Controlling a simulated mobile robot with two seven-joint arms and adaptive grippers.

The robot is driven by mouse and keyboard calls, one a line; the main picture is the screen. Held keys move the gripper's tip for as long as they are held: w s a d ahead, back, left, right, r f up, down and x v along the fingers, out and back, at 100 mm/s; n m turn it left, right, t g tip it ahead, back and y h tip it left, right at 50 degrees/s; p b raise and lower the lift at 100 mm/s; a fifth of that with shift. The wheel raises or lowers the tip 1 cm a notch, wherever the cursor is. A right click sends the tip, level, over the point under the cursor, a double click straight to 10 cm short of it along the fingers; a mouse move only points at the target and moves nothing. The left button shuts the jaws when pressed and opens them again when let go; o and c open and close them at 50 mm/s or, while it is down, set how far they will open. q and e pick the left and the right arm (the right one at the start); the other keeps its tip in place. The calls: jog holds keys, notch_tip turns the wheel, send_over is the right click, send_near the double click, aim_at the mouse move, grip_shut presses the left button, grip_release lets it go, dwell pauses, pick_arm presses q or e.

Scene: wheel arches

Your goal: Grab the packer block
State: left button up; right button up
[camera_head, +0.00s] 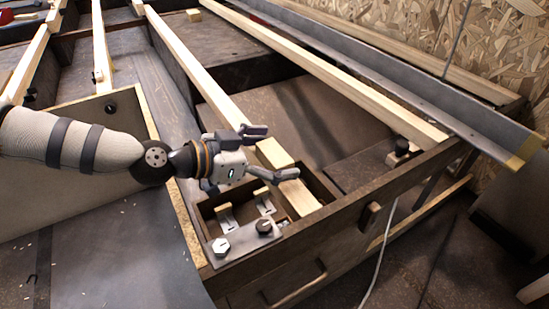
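My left gripper (275,153) reaches in from the left over the front end of the bench frame, its two fingers spread wide apart. A pale wooden block (274,152) shows in the gap between the fingers, at the end of a pale batten; whether the fingers touch it I cannot tell. It may be the packer block, but nothing marks it as such. Another pale wood piece (302,199) lies just beyond the lower finger, in the box-like corner, partly hidden by that finger. My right gripper is not in view.
Small metal brackets with wood pieces (226,217) and a bolted plate (243,241) sit below the gripper. Long battens (340,86) and a steel angle (400,82) run across the frame. A chipboard wall (470,45) stands at right. A small block (194,15) lies far back.

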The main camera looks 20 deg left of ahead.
pick_arm(q)
jog(key=c, duration=1.2)
jog(key=shift+o, duration=0.2)
